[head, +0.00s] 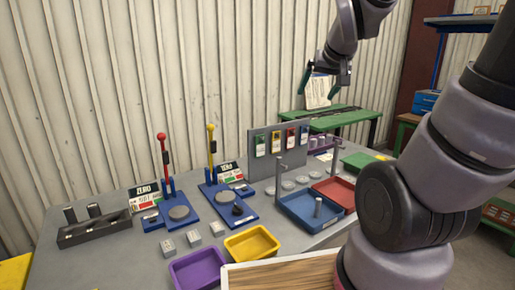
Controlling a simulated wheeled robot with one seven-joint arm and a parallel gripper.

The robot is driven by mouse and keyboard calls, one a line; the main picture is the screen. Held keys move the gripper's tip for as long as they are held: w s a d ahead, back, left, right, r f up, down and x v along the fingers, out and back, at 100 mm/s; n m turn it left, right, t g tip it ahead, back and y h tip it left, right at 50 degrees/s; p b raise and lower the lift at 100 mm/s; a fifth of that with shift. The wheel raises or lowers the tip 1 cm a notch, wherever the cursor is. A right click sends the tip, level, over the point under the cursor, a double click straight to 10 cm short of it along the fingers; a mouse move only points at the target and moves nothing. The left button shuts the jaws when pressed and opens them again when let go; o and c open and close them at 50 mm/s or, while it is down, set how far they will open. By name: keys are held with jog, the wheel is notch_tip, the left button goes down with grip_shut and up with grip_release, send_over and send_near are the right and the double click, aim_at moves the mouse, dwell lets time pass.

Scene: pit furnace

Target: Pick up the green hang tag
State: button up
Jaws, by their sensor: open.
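The green hang tag (261,146) hangs at the left end of a row on the upright grey board (254,166). It has a green top and a pale label below. A yellow tag (276,142), a red tag (290,138) and a blue tag (303,135) hang to its right.
Two blue stands with a red-knobbed lever (163,147) and a yellow-knobbed lever (212,142) stand left of the board. A blue tray (292,208), a red tray (345,187), a purple bin (198,270) and a yellow bin (252,244) sit in front. A corrugated wall is behind.

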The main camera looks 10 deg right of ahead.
jog(key=w+f+n+t, duration=0.1)
jog(key=w+f+n, duration=0.1)
jog(key=w+f, duration=0.5)
jog(key=n+t+y, duration=0.3)
jog(key=n+y, duration=0.2)
send_near(263, 137)
jog(key=x, duration=1)
grip_shut()
